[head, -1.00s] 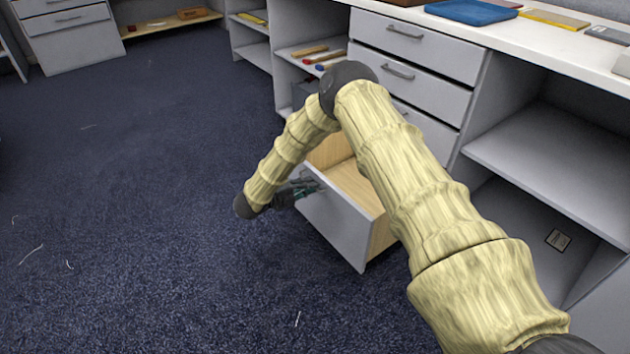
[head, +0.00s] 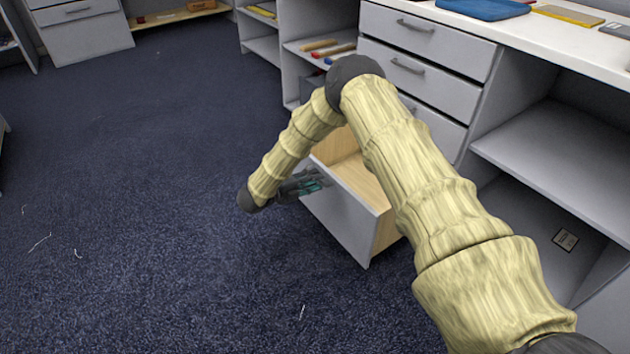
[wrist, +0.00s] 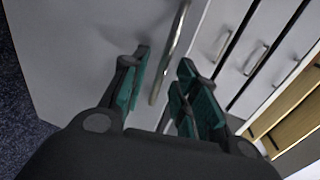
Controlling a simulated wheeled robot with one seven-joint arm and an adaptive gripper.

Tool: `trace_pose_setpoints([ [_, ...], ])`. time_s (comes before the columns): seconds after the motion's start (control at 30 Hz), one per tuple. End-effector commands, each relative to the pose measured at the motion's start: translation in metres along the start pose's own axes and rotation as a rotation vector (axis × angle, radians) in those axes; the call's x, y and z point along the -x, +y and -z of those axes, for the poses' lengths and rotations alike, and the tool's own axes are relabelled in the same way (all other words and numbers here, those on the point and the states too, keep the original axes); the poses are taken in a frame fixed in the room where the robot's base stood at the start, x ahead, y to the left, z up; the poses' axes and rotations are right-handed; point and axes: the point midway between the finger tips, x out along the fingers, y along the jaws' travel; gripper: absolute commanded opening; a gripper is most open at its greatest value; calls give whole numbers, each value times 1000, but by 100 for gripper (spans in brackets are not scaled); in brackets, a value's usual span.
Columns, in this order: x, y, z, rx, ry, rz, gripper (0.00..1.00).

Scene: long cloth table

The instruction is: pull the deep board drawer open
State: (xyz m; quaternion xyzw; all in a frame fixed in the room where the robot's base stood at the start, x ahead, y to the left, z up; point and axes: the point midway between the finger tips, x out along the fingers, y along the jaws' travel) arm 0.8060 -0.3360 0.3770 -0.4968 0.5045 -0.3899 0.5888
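The deep board drawer is the lowest in the grey cabinet. It stands pulled out, its pale wooden inside (head: 362,182) showing behind its grey front (head: 345,222). My gripper (head: 322,183) is at the upper left part of that front in the head view. In the wrist view, my gripper's (wrist: 165,58) teal-padded fingers are spread apart. A metal bar handle (wrist: 178,38) on a grey front shows in the gap between them, and neither finger is seen pressing on it. The drawer's handle is hidden in the head view.
Closed drawers (head: 430,38) with bar handles are above the open one. An open shelf (head: 555,160) is at the right, and the white counter (head: 560,45) above holds a blue item (head: 482,9). Blue carpet (head: 130,220) is clear on the left.

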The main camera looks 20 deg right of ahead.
Motion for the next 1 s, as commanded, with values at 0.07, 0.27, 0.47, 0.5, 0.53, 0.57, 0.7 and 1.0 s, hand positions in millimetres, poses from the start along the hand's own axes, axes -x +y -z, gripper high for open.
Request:
trace_pose_setpoints([
  [0.07, 11, 0, 0, 0, -1, -1, 30],
  [0.27, 46, 0, 0, 0, -2, 0, 30],
  [0.47, 81, 0, 0, 1, -1, 0, 30],
  [0.5, 87, 0, 0, 1, -1, -1, 30],
  [0.53, 91, 0, 0, 1, -2, -1, 30],
  [0.57, 95, 0, 0, 0, -2, -1, 30],
  [0.7, 107, 0, 0, 0, 0, 0, 30],
  [1.0, 112, 0, 0, 1, 1, 0, 30],
])
